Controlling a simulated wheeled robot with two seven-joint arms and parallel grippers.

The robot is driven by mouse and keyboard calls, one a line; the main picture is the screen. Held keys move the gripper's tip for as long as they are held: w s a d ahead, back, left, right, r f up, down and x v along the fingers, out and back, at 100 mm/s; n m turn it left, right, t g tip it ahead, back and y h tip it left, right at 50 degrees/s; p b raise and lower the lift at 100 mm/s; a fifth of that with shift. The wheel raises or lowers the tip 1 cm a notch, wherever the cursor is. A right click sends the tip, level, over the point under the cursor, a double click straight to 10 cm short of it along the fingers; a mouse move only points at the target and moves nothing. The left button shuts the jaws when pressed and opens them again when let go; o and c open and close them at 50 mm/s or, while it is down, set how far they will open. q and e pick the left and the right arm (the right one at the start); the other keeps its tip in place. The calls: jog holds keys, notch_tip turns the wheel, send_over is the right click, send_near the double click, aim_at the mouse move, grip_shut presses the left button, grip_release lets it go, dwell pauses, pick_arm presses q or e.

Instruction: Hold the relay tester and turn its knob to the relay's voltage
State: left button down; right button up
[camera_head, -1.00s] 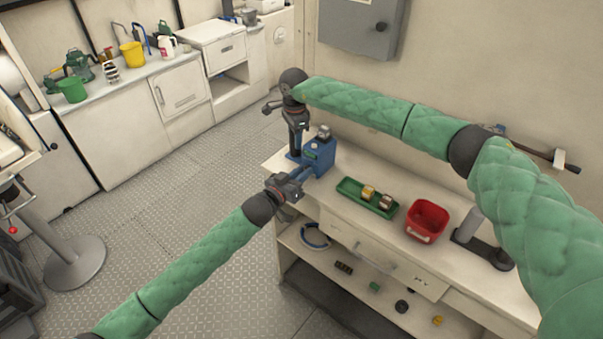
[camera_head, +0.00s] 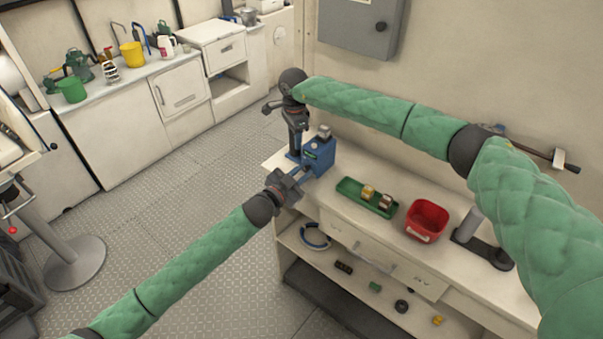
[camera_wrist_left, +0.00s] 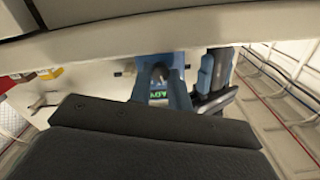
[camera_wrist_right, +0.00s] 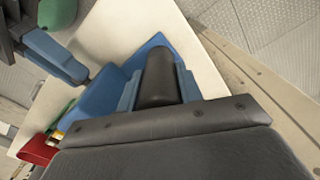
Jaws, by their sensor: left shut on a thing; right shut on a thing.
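The blue relay tester (camera_head: 320,157) stands at the far left end of the bench, a grey metal block (camera_head: 324,132) on its top. My right gripper (camera_head: 296,153) is shut on the tester's dark rounded grip, seen in the right wrist view (camera_wrist_right: 155,78). My left gripper (camera_head: 306,174) is at the tester's front, below the right one. In the left wrist view its blue fingers are shut around a dark knob (camera_wrist_left: 158,72). A small green display (camera_wrist_left: 158,94) shows there, partly hidden, its reading too small to make out.
A green tray (camera_head: 350,188) with two small relay-like blocks (camera_head: 377,197) lies on the bench, right of the tester. A red bin (camera_head: 427,220) stands further right. Several small items lie on the shelf below.

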pick_arm(q)
jog(key=shift+m, duration=0.9)
jog(key=c, duration=1.3)
grip_release()
jog(key=shift+s, duration=0.1)
jog(key=v, duration=1.1)
jog(key=shift+s+a, duration=0.25)
jog(key=shift+a, duration=0.05)
